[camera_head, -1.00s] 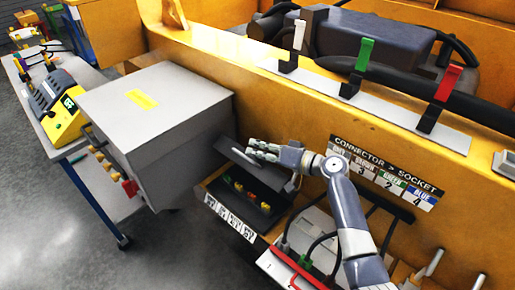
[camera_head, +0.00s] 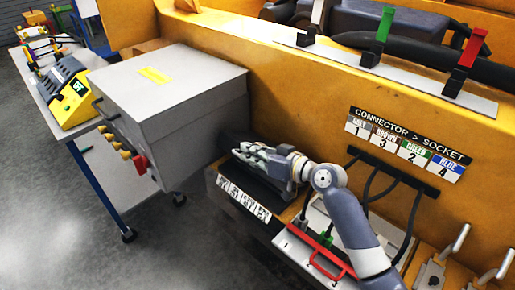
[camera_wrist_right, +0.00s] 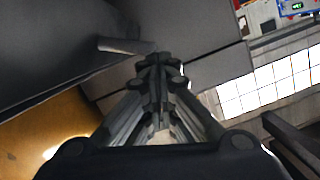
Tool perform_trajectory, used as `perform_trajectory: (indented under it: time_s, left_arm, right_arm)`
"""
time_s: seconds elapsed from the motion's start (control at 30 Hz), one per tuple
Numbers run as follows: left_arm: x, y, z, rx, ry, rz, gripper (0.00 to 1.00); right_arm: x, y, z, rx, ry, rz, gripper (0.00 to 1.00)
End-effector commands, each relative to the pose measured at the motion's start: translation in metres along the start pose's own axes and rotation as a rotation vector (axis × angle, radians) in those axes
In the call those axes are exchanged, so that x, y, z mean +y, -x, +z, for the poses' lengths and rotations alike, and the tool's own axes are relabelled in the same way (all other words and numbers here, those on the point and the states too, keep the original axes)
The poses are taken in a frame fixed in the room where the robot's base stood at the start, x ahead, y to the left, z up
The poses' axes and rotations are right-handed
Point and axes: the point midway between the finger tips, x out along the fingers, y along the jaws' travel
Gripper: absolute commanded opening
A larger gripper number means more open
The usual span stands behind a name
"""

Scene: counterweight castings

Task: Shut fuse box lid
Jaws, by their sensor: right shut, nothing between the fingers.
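The fuse box (camera_head: 222,176) is a dark box on the side of the yellow machine, with a white number strip (camera_head: 243,198) along its front. Its dark lid (camera_head: 262,186) now lies low over the box, and the fuses inside are hidden. I cannot tell if it is fully flush. My right gripper (camera_head: 240,152) is over the lid's top, fingers together and empty, pointing left. In the right wrist view the closed fingers (camera_wrist_right: 158,66) are close to dark grey surfaces. My left gripper is not in view.
A large grey cabinet (camera_head: 175,95) with knobs and a red switch stands just left of the fuse box. A connector chart (camera_head: 407,147) is on the yellow wall (camera_head: 300,105). A red-handled panel (camera_head: 325,265) and cables are at the right. Open floor (camera_head: 90,230) lies at lower left.

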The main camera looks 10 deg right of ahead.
Motion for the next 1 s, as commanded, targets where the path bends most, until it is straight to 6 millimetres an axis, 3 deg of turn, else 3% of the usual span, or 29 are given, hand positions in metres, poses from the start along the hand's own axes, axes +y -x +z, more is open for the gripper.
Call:
perform_trajectory:
  time_s: [0.03,0.2,0.5,1.0]
  left_arm:
    - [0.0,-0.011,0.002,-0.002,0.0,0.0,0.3]
    - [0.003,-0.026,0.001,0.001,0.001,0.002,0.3]
    - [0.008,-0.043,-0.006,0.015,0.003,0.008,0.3]
    - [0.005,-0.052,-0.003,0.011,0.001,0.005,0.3]
  right_arm:
    - [-0.002,-0.003,0.016,-0.004,0.047,0.011,0.0]
    - [-0.012,-0.01,0.046,-0.005,0.197,0.048,0.0]
    - [-0.018,-0.021,0.086,-0.004,0.404,0.101,0.0]
    - [-0.018,-0.027,0.11,-0.003,0.404,0.102,0.0]
